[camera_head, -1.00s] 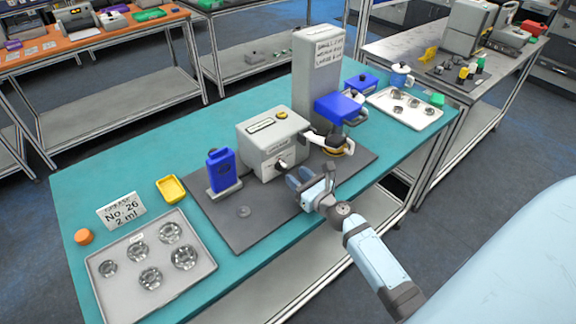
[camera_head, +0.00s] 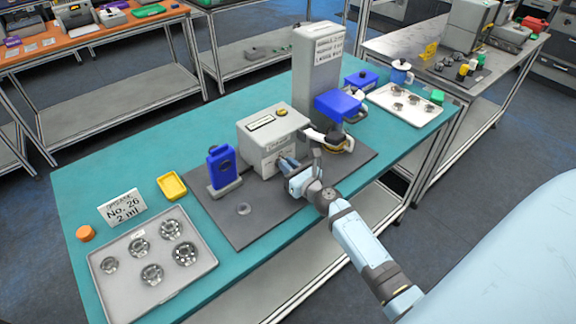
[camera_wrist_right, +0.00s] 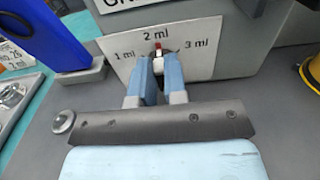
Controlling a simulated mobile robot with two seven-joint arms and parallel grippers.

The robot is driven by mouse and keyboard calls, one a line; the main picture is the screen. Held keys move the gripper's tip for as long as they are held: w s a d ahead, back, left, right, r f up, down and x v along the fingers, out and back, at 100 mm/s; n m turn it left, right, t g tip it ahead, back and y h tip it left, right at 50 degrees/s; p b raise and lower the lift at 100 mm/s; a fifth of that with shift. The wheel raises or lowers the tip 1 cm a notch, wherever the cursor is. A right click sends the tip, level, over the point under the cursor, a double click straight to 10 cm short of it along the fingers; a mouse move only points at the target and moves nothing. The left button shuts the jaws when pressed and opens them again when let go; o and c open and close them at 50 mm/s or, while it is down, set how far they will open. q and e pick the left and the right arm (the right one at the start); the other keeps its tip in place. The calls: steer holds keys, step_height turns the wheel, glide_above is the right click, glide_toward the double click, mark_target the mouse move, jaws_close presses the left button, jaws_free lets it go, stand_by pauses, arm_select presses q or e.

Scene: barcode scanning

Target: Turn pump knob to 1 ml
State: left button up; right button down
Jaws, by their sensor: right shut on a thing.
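The grey pump box (camera_head: 270,135) stands on the dark mat on the teal table. Its white dial plate shows in the right wrist view (camera_wrist_right: 195,48), with marks 1 ml at left, 2 ml at top and 3 ml at right. My right gripper (camera_head: 290,168) is at the front of the box, and it shows in the right wrist view (camera_wrist_right: 158,72) shut on the knob. The fingers hide most of the knob. A red-tipped pointer (camera_wrist_right: 158,46) shows just above the fingers, near the 2 ml mark. My left gripper is not in view.
A blue bottle-like item (camera_head: 221,165) on a grey stand is left of the pump. A tall grey column with a blue part (camera_head: 338,103) stands behind right. A sign reading "No. 26 2 ml" (camera_head: 122,207) and a grey tray (camera_head: 118,290) are at left.

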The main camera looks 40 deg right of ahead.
steer(key=shift+n, duration=0.3)
steer(key=n, duration=0.1)
steer(key=n+b, duration=0.1)
steer(key=shift+a+f+n, duration=0.1)
steer(key=shift+a+n, duration=0.1)
steer(key=shift+n, duration=0.2)
steer(key=n+b, duration=0.1)
steer(key=n, duration=0.2)
steer(key=shift+a+n, duration=0.15)
steer(key=shift+n, duration=0.15)
steer(key=shift+a+f+n+b, duration=0.15)
steer(key=shift+n+b, duration=0.15)
steer(key=shift+n, duration=0.9)
steer(key=shift+a+f+n, duration=0.1)
steer(key=shift+n, duration=1.2)
steer(key=c, duration=1.2)
jaws_free()
steer(key=shift+o, duration=0.2)
